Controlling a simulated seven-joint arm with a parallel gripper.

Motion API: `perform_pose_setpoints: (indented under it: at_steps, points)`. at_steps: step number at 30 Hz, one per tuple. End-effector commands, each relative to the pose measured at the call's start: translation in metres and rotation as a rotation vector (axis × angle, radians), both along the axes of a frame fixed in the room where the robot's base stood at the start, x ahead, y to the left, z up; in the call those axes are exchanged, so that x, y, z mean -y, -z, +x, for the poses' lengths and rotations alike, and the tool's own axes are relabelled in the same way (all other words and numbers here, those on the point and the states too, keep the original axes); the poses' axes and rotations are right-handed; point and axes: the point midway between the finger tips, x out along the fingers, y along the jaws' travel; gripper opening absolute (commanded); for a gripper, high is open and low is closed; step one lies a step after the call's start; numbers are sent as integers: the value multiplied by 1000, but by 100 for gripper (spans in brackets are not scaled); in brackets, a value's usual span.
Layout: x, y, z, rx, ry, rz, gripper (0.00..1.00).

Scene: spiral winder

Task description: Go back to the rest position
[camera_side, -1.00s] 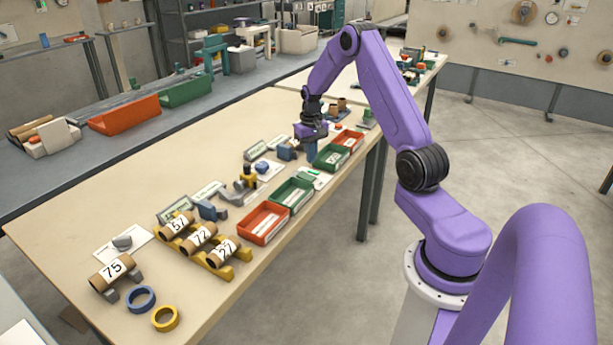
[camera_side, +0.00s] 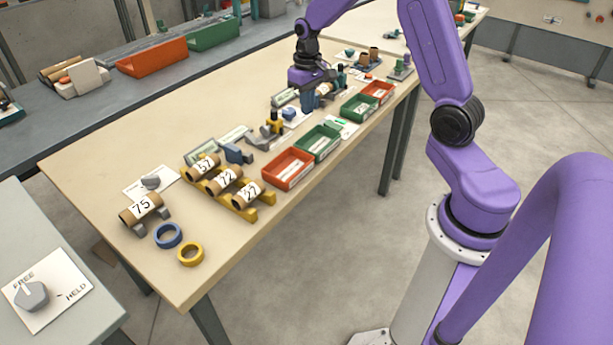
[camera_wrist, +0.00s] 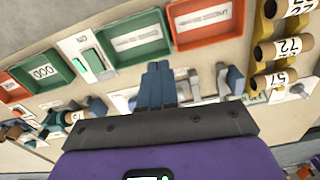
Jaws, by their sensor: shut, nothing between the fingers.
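My gripper (camera_side: 309,101) hangs over the far half of the table, fingers pointing down, left of the far green bin. Its two blue fingers are together and hold nothing, as the wrist view shows (camera_wrist: 157,85). The wooden table (camera_side: 110,165) carries the work pieces below it. A cardboard tube (camera_side: 323,89) shows just right of the gripper. Whether the fingertips touch anything on the table is unclear.
Red (camera_side: 288,169) and green bins (camera_side: 318,142) line the table's right edge. Numbered tubes lie on a yellow rack (camera_side: 243,212); tube 75 (camera_side: 141,206) lies apart. Blue (camera_side: 168,236) and yellow rings (camera_side: 190,254) lie in front. A FREE/HELD dial (camera_side: 32,295) sits at lower left. The table's left side is clear.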

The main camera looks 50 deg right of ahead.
Motion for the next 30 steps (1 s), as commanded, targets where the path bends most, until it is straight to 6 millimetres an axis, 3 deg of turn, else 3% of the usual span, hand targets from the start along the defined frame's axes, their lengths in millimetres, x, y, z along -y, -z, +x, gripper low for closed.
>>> perform_pose_setpoints:
  at_steps: [1, 6, 15, 22, 27, 30]
  points:
    - [-23, -9, -7, 4, -61, 0, 0]
    - [-87, -30, -42, 7, -256, 0, 0]
    - [-167, -58, -130, 14, -598, 3, 0]
    - [-194, -70, -209, 19, -860, 7, 0]
    - [-196, -73, -262, 21, -1042, 11, 0]
    - [-193, -73, -284, 22, -1123, 12, 0]
